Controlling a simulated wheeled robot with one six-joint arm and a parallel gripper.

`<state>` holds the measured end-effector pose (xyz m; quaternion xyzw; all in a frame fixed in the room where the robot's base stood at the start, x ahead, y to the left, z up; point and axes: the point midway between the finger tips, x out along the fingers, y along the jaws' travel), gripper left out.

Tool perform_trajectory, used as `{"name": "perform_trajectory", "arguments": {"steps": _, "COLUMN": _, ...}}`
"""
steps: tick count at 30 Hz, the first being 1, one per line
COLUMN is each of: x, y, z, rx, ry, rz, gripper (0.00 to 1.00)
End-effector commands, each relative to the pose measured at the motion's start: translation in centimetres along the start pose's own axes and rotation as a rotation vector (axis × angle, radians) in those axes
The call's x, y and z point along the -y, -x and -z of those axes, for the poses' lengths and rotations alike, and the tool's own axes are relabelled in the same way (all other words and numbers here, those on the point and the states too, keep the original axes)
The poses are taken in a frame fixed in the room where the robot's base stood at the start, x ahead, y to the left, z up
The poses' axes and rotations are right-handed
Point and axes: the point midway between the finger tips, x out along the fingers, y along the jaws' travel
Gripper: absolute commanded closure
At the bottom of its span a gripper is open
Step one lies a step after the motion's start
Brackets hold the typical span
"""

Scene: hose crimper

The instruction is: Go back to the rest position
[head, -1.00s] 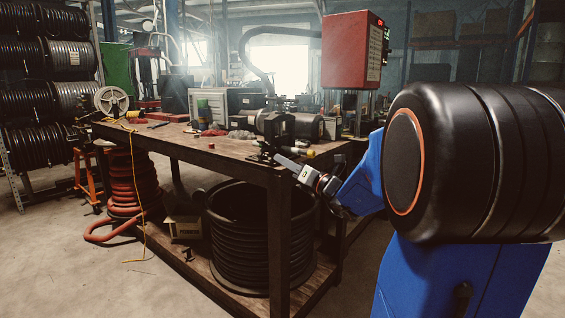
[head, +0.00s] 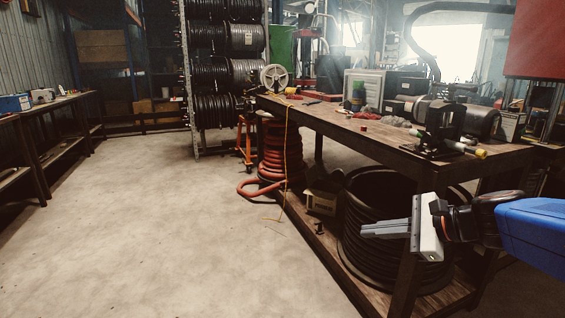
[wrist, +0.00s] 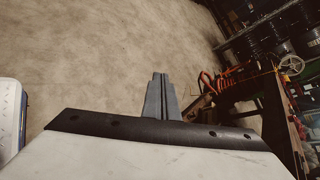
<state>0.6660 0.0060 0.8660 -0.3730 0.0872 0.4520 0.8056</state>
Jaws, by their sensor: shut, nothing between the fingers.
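My gripper (head: 364,229) is at the right of the head view, in front of the workbench's near leg and lower shelf. Its grey fingers point left and are together with nothing between them. In the wrist view the closed fingers (wrist: 160,80) stand out over bare concrete floor. My blue arm comes in from the right edge of the head view.
The wooden workbench (head: 385,145) fills the right side, with a black hose coil (head: 362,245) on its lower shelf. A red hose (head: 284,150) stands at its far end. Hose reels (head: 228,100) are racked behind. Side benches (head: 40,150) line the left wall. The floor between is clear.

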Motion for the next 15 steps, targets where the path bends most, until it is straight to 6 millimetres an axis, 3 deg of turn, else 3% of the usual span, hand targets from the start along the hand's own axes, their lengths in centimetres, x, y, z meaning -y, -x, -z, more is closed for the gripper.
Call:
{"name": "perform_trajectory", "arguments": {"steps": 1, "x": -2.3, "y": 0.0, "z": -0.2, "rx": -0.034, "ry": 0.113, "rz": -0.057, "gripper": 1.00}}
{"name": "perform_trajectory", "arguments": {"steps": 6, "x": -8.9, "y": 1.1, "z": 1.1, "rx": -0.150, "ry": 0.505, "rz": -0.252, "gripper": 1.00}}
{"name": "perform_trajectory", "arguments": {"steps": 10, "x": -12.7, "y": 2.7, "z": 2.9, "rx": -0.224, "ry": 0.811, "rz": -0.402, "gripper": 1.00}}
{"name": "perform_trajectory", "arguments": {"steps": 15, "x": -15.9, "y": 5.7, "z": 5.6, "rx": -0.309, "ry": 1.207, "rz": -0.598, "gripper": 1.00}}
